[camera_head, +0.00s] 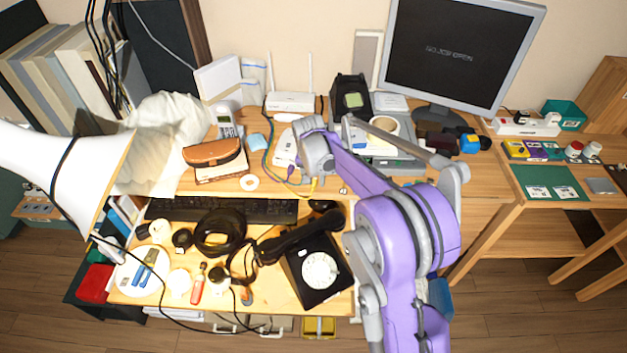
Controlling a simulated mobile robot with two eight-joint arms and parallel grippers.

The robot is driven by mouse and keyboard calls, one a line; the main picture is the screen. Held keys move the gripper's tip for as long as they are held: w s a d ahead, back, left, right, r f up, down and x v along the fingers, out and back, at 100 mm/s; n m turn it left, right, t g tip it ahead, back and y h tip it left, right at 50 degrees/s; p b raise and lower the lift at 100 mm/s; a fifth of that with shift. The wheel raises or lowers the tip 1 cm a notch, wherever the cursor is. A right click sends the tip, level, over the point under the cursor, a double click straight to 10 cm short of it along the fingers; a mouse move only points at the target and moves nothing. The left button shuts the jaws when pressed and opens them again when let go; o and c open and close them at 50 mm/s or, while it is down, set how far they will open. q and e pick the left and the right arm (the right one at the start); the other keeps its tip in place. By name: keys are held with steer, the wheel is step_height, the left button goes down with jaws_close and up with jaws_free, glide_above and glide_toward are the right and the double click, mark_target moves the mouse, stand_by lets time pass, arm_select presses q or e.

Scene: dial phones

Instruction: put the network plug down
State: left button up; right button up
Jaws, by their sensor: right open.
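A thin yellow cable end (314,184), which looks like the network plug, lies on the desk's raised back level near its front edge. A teal network cable (267,158) curves down from the white router to the same spot. My right gripper (298,172) is at the end of my purple arm, low over the desk beside these cables. It is open, and it looks apart from the yellow end. The fingertips are small and partly hidden by my wrist, so contact is hard to tell. My left gripper is not in view.
A white router (291,102) and a monitor (458,50) stand behind. A black dial phone (318,270), a keyboard (222,210) and a black mouse (322,205) crowd the lower front level. A brown case (212,152) sits left of my gripper. Little free room shows.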

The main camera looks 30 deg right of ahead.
step_height(320, 180, up, 11)
steer(key=s+a, duration=0.2)
steer(key=s+a+n+t, duration=0.15)
steer(key=s+a, duration=0.25)
steer(key=s, duration=0.4)
steer(key=s+a+n+t, duration=0.1)
steer(key=s+a+n, duration=0.2)
steer(key=s+a, duration=0.3)
steer(key=s+a+f+n, duration=0.1)
steer(key=s+f+n, duration=0.1)
steer(key=s, duration=0.5)
steer(key=s+a+f+n+y, duration=0.1)
steer(key=s+a+f+n, duration=0.1)
steer(key=s+f, duration=0.2)
steer(key=s+t, duration=0.1)
steer(key=s, duration=0.2)
steer(key=shift+s+f+y+p, duration=0.15)
steer(key=shift+f+y+p, duration=0.15)
steer(key=shift+f+p, duration=0.1)
